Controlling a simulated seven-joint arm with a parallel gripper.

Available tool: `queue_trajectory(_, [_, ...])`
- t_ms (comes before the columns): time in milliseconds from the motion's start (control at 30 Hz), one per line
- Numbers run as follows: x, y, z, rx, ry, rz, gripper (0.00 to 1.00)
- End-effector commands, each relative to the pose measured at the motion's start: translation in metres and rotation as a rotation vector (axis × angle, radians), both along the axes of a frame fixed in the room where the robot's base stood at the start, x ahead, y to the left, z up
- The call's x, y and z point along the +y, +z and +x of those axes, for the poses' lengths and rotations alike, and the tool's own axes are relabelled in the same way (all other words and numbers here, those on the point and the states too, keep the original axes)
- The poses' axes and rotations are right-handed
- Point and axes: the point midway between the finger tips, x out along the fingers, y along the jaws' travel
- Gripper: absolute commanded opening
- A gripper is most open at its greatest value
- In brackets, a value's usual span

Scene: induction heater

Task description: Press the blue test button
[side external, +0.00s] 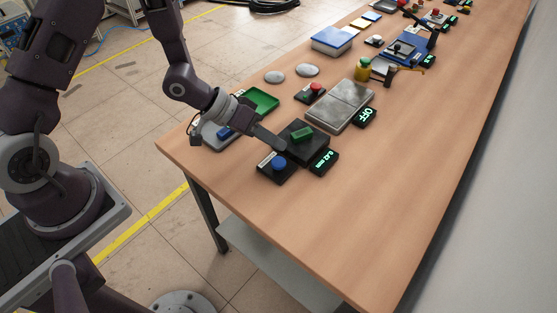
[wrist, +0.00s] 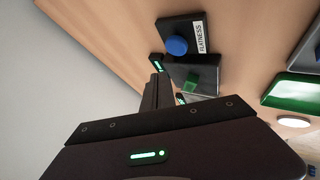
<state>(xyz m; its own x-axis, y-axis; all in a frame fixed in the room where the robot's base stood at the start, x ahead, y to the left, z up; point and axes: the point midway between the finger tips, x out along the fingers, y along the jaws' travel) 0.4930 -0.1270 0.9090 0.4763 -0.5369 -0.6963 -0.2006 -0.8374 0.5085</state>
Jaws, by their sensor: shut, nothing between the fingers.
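The blue test button (side external: 279,163) is a round knob on a small black box with a white label, near the table's front left end. In the wrist view the blue button (wrist: 177,46) sits beside a label reading FLATNESS. My gripper (side external: 279,144) is shut and empty. Its tip is just behind the blue button's box, beside a black block with a green piece (side external: 302,135) on top. In the wrist view the shut fingers (wrist: 158,82) point toward the black boxes. I cannot tell whether the tip touches the black block.
A display (side external: 324,162) with green digits stands right of the button box. Behind are a metal plate (side external: 345,106), a red button (side external: 316,88), a green tray (side external: 262,100) and an OFF display (side external: 367,116). The table's right front (side external: 400,190) is clear.

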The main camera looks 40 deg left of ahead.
Motion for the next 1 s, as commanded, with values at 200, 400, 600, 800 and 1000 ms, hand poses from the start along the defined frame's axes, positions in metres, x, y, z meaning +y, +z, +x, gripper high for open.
queue_trajectory(200, [0.0, -0.024, 0.0, 0.001, -0.001, 0.0, 0.0])
queue_trajectory(400, [0.0, -0.03, 0.0, -0.001, -0.001, 0.002, 0.0])
queue_trajectory(600, [0.0, -0.03, 0.0, -0.001, -0.001, 0.002, 0.0])
queue_trajectory(800, [0.0, -0.03, 0.0, -0.001, -0.001, 0.002, 0.0])
queue_trajectory(1000, [0.0, -0.03, 0.0, -0.001, -0.001, 0.002, 0.0])
